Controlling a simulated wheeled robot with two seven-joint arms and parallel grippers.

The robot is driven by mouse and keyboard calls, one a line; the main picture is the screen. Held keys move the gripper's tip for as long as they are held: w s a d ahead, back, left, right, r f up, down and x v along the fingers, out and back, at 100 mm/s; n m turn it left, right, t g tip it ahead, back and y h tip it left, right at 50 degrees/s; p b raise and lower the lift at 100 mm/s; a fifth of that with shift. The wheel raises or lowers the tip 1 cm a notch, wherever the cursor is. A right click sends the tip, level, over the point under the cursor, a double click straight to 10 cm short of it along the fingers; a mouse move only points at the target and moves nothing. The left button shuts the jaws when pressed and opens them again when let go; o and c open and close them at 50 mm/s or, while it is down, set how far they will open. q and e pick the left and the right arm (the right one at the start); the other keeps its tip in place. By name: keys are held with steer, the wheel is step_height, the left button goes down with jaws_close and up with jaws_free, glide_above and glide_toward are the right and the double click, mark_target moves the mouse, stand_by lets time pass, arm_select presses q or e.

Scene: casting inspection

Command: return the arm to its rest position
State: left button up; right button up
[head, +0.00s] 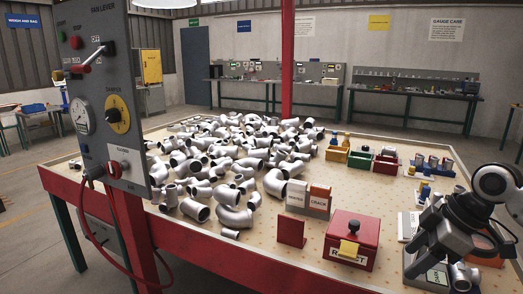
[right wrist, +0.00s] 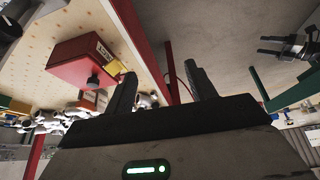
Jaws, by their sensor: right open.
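My right gripper (head: 428,252) is at the lower right of the head view, above the near right part of the table. In the right wrist view its two dark fingers (right wrist: 160,88) stand apart with nothing between them. My left gripper is outside the head view. It shows at the upper right of the right wrist view (right wrist: 275,46), with its fingers apart and empty.
A red reject box (head: 350,240) with a dark knob stands left of my right gripper. Many grey pipe castings (head: 235,160) cover the table. A control panel (head: 100,90) on a red post rises at the left. Colored bins (head: 384,165) stand farther back.

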steer(key=a+f+m+t+y, duration=0.1)
steer(key=a+f, duration=0.5)
steer(key=f, duration=0.3)
steer(key=a+f+m+t, duration=0.1)
steer(key=a+f+m, duration=0.1)
steer(key=a+f, duration=0.6)
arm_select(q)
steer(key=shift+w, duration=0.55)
arm_select(e)
steer(key=s+a+f+m+t+h, duration=0.1)
steer(key=s+a+f+m+t, duration=0.1)
steer(key=s, duration=0.6)
steer(key=s+a+f+m+t+h, duration=0.1)
steer(key=s+a+f+m+t, duration=0.1)
steer(key=s+f, duration=0.5)
steer(key=shift+s+f+m+t, duration=0.3)
steer(key=shift+s+m+t, duration=0.25)
steer(key=shift+m, duration=0.35)
steer(key=shift+w+a, duration=0.1)
steer(key=shift+a, duration=0.05)
